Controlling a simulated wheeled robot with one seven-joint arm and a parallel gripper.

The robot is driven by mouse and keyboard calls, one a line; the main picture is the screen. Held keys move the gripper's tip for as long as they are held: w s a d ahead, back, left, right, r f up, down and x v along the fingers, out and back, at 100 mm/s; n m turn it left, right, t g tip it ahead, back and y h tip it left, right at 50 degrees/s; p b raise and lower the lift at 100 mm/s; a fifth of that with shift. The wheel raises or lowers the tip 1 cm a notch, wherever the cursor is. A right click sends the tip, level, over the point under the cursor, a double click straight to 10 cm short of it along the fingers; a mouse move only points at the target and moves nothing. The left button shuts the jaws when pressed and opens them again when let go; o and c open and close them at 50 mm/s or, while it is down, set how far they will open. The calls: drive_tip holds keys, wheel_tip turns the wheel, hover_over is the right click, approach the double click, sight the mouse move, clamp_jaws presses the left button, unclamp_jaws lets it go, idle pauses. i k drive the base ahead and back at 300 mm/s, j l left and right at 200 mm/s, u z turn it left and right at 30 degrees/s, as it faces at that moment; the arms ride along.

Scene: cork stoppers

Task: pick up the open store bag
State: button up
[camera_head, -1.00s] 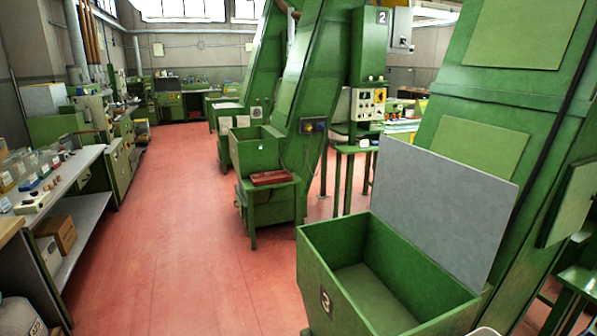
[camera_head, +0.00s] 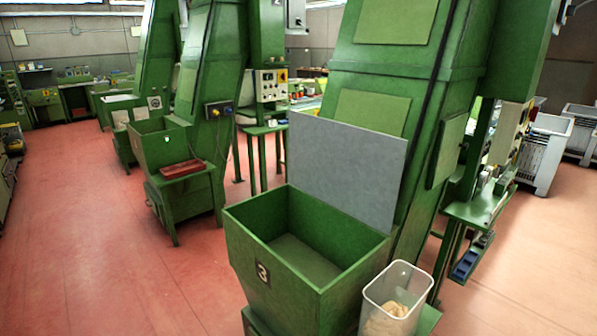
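No open store bag can be made out with certainty in the current view. A clear plastic bin (camera_head: 398,283) at the lower right, in front of the green hopper marked 3 (camera_head: 262,273), holds something tan and crumpled or loose (camera_head: 388,318); I cannot tell what it is. My gripper does not show in the view.
The hopper stands open and looks empty, with a grey panel (camera_head: 345,160) behind it. A second green hopper (camera_head: 160,147) with a red tray (camera_head: 182,169) stands farther back. Red floor (camera_head: 80,240) is clear at left. Grey crates (camera_head: 545,152) stand at far right.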

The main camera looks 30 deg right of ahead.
sight(393, 303)
drive_tip(key=i+l+u, duration=0.1)
drive_tip(key=l+u, duration=0.7)
drive_tip(key=l, duration=0.15)
drive_tip(key=l+u, duration=0.1)
drive_tip(key=l, duration=0.45)
drive_tip(key=k+l+u, duration=0.1)
drive_tip(key=l, duration=0.4)
drive_tip(key=l+u, duration=0.1)
drive_tip(key=l, duration=0.45)
drive_tip(key=k+l+u, duration=0.1)
drive_tip(key=l, duration=0.4)
drive_tip(key=k+l+u, duration=0.1)
drive_tip(key=l, duration=0.4)
drive_tip(key=k+l, duration=0.1)
drive_tip(key=l, duration=0.35)
drive_tip(key=k+l, duration=0.1)
drive_tip(key=l, duration=0.35)
drive_tip(key=k+l, duration=0.1)
drive_tip(key=l, duration=0.3)
drive_tip(key=k+l, duration=0.1)
drive_tip(key=l, duration=0.35)
drive_tip(key=k+l, duration=0.1)
drive_tip(key=l, duration=0.35)
drive_tip(key=u, duration=0.7)
